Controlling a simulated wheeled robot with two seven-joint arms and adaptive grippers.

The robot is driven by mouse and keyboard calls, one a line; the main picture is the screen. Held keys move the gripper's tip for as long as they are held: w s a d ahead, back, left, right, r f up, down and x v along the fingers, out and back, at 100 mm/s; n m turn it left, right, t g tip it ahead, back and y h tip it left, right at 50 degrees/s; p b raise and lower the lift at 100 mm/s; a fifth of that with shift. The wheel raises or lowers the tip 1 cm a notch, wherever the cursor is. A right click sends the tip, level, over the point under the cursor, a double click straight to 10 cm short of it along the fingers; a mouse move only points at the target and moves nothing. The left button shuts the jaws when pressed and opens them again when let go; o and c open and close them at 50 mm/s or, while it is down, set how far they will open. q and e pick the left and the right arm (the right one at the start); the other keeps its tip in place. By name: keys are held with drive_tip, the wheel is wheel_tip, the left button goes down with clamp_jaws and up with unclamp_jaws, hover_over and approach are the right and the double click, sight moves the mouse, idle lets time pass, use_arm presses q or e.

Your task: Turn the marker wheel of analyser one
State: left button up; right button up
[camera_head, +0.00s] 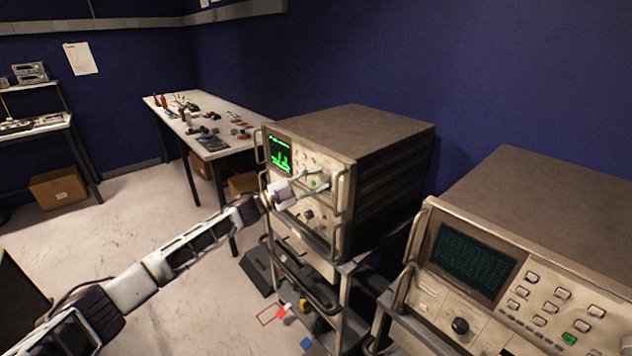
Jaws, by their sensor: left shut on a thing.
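The analyser with the bright green trace (385,140) stands on a cart in the middle of the view. Its beige front panel faces left, with the small screen (279,153) at the upper left and knobs and buttons beside it. My left arm comes in from the lower left. My left gripper (322,180) is at this panel, right of the screen, with its fingers shut on a small control there, which I take to be the marker wheel. The fingers hide most of it, so its turn cannot be seen. My right gripper is not in view.
A second analyser (560,215) with a dim screen stands at the right front. The cart (345,310) has metal handles and a lower shelf. A white workbench (240,118) with tools is behind, near the blue wall. Open floor (190,310) lies at the left.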

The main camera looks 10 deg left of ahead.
use_arm(q)
drive_tip(key=shift+a+r+m+g, duration=0.15)
drive_tip(key=shift+m+g, duration=0.35)
drive_tip(key=shift+m, duration=0.6)
drive_tip(key=shift+m+g+p, duration=0.3)
drive_tip(key=shift+m+p, duration=0.1)
drive_tip(key=shift+m, duration=0.4)
drive_tip(key=shift+m+y, duration=0.3)
drive_tip(key=shift+m, duration=0.2)
drive_tip(key=shift+m+g, duration=0.3)
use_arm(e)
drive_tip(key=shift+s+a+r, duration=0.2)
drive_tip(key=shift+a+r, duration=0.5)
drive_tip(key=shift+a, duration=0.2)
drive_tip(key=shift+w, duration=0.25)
